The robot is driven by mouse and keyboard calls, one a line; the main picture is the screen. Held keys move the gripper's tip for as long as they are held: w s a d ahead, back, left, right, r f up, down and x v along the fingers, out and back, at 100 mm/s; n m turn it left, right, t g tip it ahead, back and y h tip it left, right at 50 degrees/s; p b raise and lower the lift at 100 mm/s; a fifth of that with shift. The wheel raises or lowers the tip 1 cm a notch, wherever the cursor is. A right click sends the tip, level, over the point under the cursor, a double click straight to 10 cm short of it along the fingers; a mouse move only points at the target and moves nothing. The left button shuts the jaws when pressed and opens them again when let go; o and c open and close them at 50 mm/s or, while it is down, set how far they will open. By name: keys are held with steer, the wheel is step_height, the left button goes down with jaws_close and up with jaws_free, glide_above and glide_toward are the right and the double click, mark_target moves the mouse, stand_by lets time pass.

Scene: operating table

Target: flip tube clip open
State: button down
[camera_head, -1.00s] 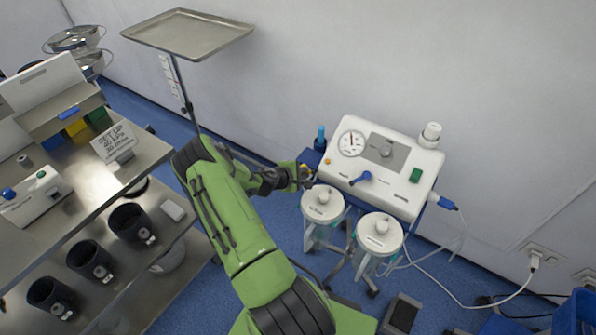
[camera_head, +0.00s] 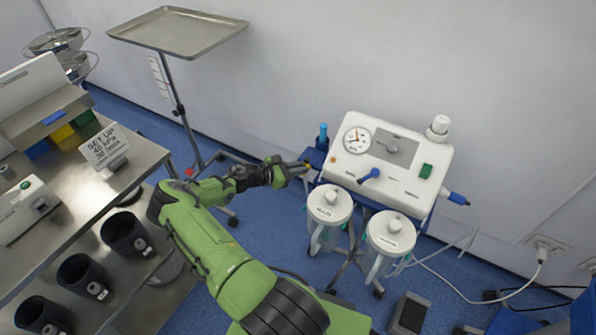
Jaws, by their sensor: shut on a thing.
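My gripper (camera_head: 304,170) is at the left side of the white suction unit (camera_head: 385,165), at the end of my green arm. Its fingers are shut on a small yellowish part, which I take to be the tube clip (camera_head: 307,166). The clip is tiny here, and I cannot tell whether its flap is open or closed. A blue bottle-like piece (camera_head: 322,136) stands just above and right of the fingertips. The tube itself cannot be made out.
Two lidded canisters (camera_head: 329,204) (camera_head: 391,232) hang below the unit's front. A steel tray on a stand (camera_head: 178,30) is at the upper left. A steel shelf with black cups (camera_head: 124,232) is at left. A power cord (camera_head: 500,299) runs along the right floor.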

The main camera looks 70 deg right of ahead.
steer(key=shift+w+a+f+n+g+b, duration=0.1)
steer(key=shift+w+f+n+g+b, duration=0.35)
steer(key=shift+f+n, duration=0.3)
steer(key=shift+r, duration=0.1)
steer(key=c, duration=1.2)
jaws_free()
steer(key=shift+c, duration=0.2)
steer(key=shift+o, duration=0.4)
steer(key=p+v, duration=0.2)
steer(key=v, duration=1.3)
steer(key=shift+w+a+p, duration=0.2)
steer(key=shift+w+p, duration=0.05)
steer(key=shift+p, duration=0.05)
